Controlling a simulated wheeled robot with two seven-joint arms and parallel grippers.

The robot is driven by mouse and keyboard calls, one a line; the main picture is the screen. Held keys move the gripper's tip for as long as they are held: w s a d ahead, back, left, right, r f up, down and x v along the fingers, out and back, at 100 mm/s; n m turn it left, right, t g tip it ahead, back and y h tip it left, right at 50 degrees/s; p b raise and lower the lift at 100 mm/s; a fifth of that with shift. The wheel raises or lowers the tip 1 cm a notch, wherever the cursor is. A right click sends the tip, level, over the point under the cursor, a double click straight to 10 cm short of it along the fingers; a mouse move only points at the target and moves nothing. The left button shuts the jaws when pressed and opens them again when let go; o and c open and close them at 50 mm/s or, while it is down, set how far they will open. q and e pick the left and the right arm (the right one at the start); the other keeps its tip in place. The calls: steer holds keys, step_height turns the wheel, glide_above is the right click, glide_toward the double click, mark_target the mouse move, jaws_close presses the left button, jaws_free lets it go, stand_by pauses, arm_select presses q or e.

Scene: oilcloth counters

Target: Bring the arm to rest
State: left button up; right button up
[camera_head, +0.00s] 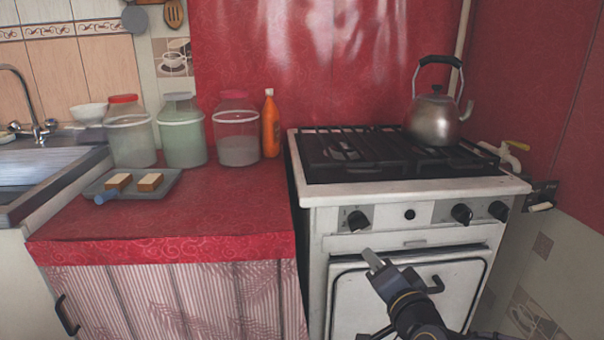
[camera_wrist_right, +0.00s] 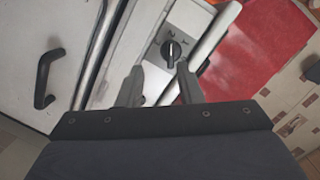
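My right gripper (camera_head: 382,268) is in front of the white stove (camera_head: 325,200), before the oven door and below its knobs. It also shows in the right wrist view (camera_wrist_right: 160,78), where the two grey fingers are apart with nothing held between them. Behind the fingers in that view is a dark stove knob (camera_wrist_right: 171,50). No contact with the stove can be made out. My left gripper is not in view.
A kettle (camera_head: 434,117) stands on the stove's back right. On the red counter (camera_head: 225,205) are a tray (camera_head: 170,183) with two blocks, several jars (camera_head: 131,138) and an orange bottle (camera_head: 270,128). A sink (camera_head: 40,165) is at left. The counter's front right is clear.

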steer(key=s+d+f+n+g+y, duration=0.15)
steer(key=s+f+n+g, duration=0.3)
steer(key=s, duration=0.75)
steer(key=s+d+f+n+g, duration=0.25)
steer(key=s+f+g, duration=0.35)
steer(key=s, duration=0.6)
step_height(320, 180, up, 32)
steer(key=n+p, duration=0.1)
steer(key=p, duration=3.1)
steer(key=shift+s+a+p, duration=0.3)
steer(key=shift+a+p, duration=0.05)
steer(key=shift+p, duration=0.05)
steer(key=shift+r, duration=0.1)
